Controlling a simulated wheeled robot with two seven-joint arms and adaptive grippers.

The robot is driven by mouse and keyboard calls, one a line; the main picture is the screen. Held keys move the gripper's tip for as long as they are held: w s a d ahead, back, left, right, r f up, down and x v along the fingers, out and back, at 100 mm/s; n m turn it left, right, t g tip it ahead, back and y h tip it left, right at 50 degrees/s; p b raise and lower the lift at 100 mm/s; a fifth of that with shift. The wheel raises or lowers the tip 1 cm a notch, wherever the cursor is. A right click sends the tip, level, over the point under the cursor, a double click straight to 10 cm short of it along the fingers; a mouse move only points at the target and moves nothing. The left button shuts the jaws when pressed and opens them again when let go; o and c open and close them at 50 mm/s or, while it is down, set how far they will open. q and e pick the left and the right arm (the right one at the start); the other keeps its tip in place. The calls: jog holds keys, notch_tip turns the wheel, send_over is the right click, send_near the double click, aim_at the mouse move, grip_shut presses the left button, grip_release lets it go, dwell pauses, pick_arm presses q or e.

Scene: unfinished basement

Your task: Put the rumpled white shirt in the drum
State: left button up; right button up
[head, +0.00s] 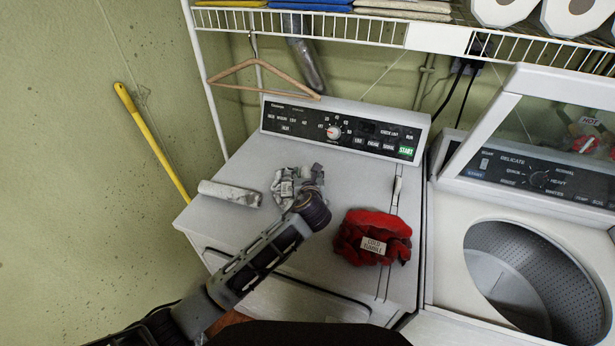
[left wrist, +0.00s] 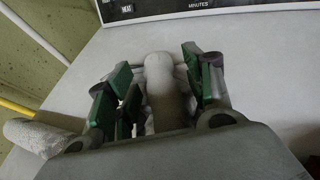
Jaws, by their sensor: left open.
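What looks like the white shirt (head: 284,194) is a pale, rumpled bundle on the dryer top, partly hidden by my left gripper (head: 302,178). In the left wrist view a pale, rounded lump (left wrist: 161,92) shows between the spread green-padded fingers of my left gripper (left wrist: 160,85). The fingers are open; I cannot tell whether they touch it. The drum (head: 530,275) is the perforated metal tub of the washer at the right, open and with no cloth visible inside. My right gripper is not in view.
A pale, speckled roll (head: 230,193) lies left of the gripper on the dryer (head: 240,235). A red cloth with a tag (head: 372,237) lies at right. A wooden hanger (head: 262,78) hangs behind. The washer lid (head: 540,135) stands raised.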

pick_arm(q)
jog(key=shift+r, duration=0.15)
jog(key=shift+s+r, duration=0.1)
jog(key=shift+s, duration=0.1)
jog(key=v, duration=1.1)
jog(key=shift+s, duration=0.25)
jog(key=shift+o, duration=0.5)
